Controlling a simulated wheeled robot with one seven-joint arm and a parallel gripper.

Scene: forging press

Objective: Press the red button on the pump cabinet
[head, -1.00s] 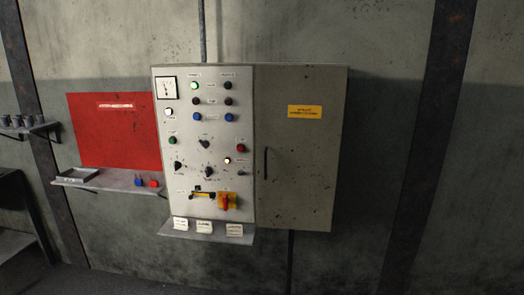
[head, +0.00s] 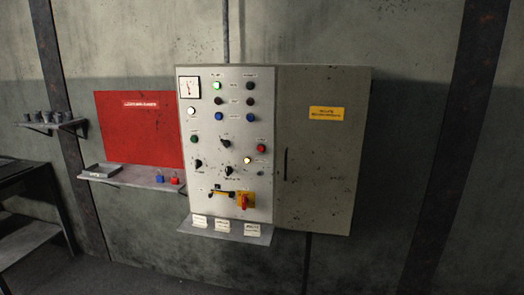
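The pump cabinet (head: 322,165) is a grey box on the wall with a control panel (head: 235,105) on its left side and a closed door on its right. The red button (head: 262,148) is a small round knob near the panel's right edge, below the blue lamps. A green button (head: 194,139) sits at about the same height on the panel's left. A red rotary handle on a yellow plate (head: 244,201) is low on the panel. A green lamp (head: 217,86) is lit at the top. My gripper is not in view.
A ledge with white tags (head: 248,234) juts out under the panel. To the left are a red board (head: 139,128), a shelf (head: 118,176) with a tray and blue and red padlocks, and a dark bench (head: 30,220). The wall right of the cabinet is clear.

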